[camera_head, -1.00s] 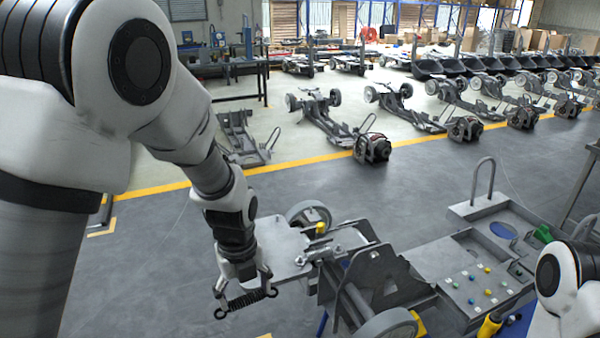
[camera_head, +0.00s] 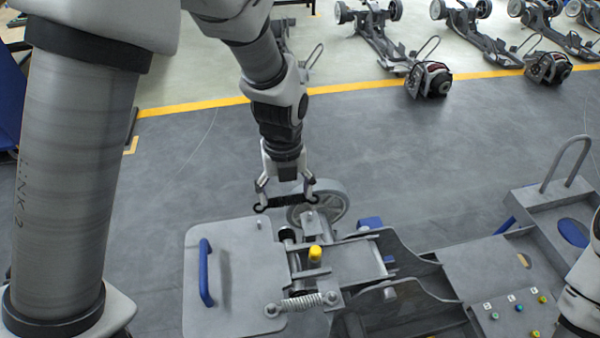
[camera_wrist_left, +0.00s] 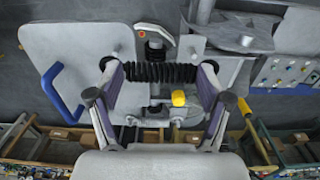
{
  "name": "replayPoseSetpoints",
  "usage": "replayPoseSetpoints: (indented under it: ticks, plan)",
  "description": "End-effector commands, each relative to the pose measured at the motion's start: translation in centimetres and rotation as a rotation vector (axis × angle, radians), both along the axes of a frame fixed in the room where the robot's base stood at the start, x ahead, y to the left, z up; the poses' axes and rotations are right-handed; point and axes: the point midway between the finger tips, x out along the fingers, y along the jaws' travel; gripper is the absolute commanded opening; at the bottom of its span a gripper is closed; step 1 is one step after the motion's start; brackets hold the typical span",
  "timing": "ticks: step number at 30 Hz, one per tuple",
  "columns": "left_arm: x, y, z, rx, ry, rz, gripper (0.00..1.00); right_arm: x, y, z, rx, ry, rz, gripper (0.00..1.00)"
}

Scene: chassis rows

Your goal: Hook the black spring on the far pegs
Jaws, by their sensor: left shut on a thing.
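The black spring (camera_head: 285,206) is in my left gripper (camera_head: 286,195), at the far side of the chassis in the head view. In the left wrist view the black spring (camera_wrist_left: 160,72) spans between the two fingertips of my left gripper (camera_wrist_left: 160,82), with its end loops at the outer ends. It is level, above the chassis plate (camera_head: 235,232). A grey peg (camera_head: 308,220) stands just below and right of the spring; whether they touch cannot be told. A light spring (camera_head: 300,302) lies across the near pegs. My right gripper is out of view.
A blue handle (camera_head: 206,272) rises from the plate. A wheel (camera_head: 330,205) sits behind the spring. A grey tray with buttons (camera_head: 515,305) stands at right. The floor at left is clear.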

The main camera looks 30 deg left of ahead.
Motion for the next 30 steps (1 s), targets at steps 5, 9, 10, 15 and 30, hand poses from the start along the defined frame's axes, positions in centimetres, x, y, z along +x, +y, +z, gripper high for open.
replayPoseSetpoints:
  ticks: [5, 9, 10, 15, 30]
  plan:
    - [0.9, 0.0, -2.8, 0.0, 0.007, 0.001, 0.43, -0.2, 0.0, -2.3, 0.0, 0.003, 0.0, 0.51]
    - [1.2, 0.0, -3.2, 0.0, 0.01, 0.001, 0.43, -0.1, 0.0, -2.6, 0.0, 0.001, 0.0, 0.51]
    - [1.2, 0.0, -3.2, -0.001, 0.011, 0.001, 0.43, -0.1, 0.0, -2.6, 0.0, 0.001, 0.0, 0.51]
    - [1.2, 0.0, -3.1, -0.001, 0.011, 0.001, 0.43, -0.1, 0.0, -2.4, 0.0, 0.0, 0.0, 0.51]
    - [0.2, 0.3, -2.4, -0.001, 0.012, 0.0, 0.43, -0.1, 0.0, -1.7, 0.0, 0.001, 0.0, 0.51]
